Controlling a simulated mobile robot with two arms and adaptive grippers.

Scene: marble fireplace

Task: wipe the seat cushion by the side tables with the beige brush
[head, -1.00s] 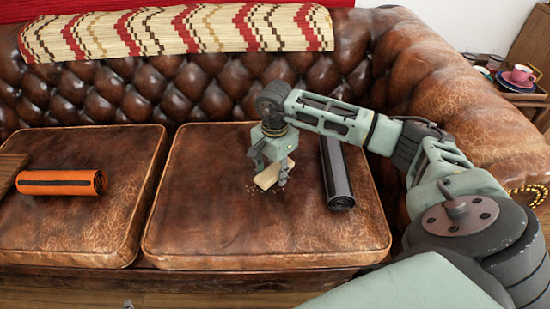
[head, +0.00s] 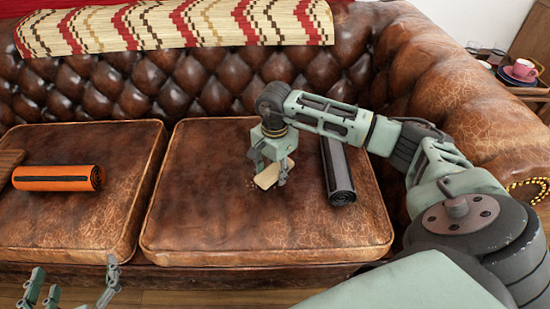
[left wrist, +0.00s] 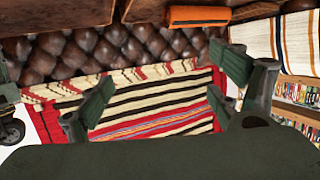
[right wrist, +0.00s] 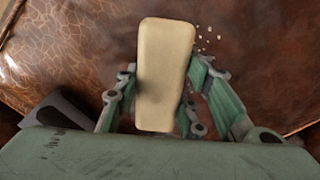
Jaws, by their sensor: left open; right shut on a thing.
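The right seat cushion (head: 220,215) of the brown leather sofa is the one nearer the side tables. My right gripper (head: 268,178) is over its middle, shut on the beige brush (right wrist: 165,70). The brush also shows in the head view (head: 267,175), low at the cushion; I cannot tell whether it touches. A few pale crumbs (right wrist: 208,37) lie on the leather beside the brush in the right wrist view. My left gripper (head: 75,292) is open and empty at the bottom left of the head view, in front of the sofa.
A dark grey roll (head: 338,172) lies on the same cushion, right of my right gripper. An orange roll (head: 58,178) lies on the left cushion (head: 90,225). A pink cup (head: 523,69) on plates stands on a side table at the far right. A patterned blanket (head: 170,25) covers the backrest.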

